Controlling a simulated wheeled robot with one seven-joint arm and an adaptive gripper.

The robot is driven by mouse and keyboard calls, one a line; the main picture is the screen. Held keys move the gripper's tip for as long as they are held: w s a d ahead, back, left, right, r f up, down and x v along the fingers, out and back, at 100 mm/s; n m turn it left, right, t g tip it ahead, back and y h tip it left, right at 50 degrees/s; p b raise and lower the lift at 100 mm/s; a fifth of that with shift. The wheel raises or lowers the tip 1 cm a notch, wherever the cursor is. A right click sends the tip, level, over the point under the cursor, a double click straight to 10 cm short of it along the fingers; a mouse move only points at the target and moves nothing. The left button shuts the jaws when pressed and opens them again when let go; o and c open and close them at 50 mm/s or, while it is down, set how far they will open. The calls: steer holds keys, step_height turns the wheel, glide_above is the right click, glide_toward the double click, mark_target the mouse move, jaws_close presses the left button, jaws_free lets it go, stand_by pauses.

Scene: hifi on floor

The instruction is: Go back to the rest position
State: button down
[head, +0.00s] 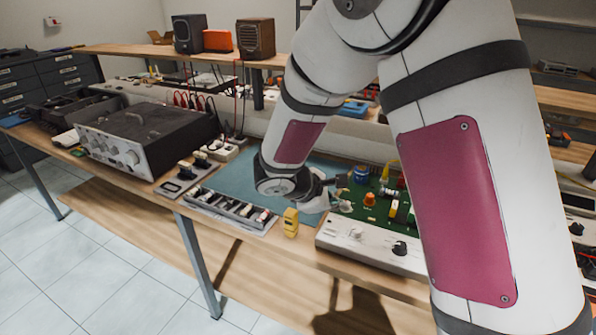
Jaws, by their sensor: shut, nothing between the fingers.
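My gripper (340,193) is at the end of my arm, low over the workbench between the teal mat (233,185) and the green circuit board panel (372,208). It is small in the head view and partly hidden by my wrist. It is shut and holds nothing that I can see. My arm fills the middle and right of the view.
A yellow device (290,222) stands at the bench's front edge, beside a grey tray of parts (230,208). A black-topped amplifier (145,135) stands at left. Speakers (255,39) sit on the upper shelf (150,51). Tiled floor (90,275) is clear in front.

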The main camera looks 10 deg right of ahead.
steer(key=s+d+r+m+g+y+p, duration=0.1)
steer(key=s+d+r+m, duration=0.25)
steer(key=s+r, duration=0.4)
steer(key=s+d+r+m+g+y, duration=0.1)
steer(key=s+d+r+m, duration=0.1)
steer(key=s+r+m, duration=0.45)
steer(key=s+a+r+m+y, duration=0.2)
steer(key=s+y, duration=0.1)
steer(key=s, duration=0.5)
steer(key=s+a+r+m+t+y+p, duration=0.1)
steer(key=s+a+r+m+y, duration=0.2)
steer(key=s, duration=0.6)
steer(key=shift+s+a+t, duration=0.15)
steer(key=shift+a+t, duration=0.05)
steer(key=shift+t, duration=0.1)
steer(key=shift+d+r, duration=0.1)
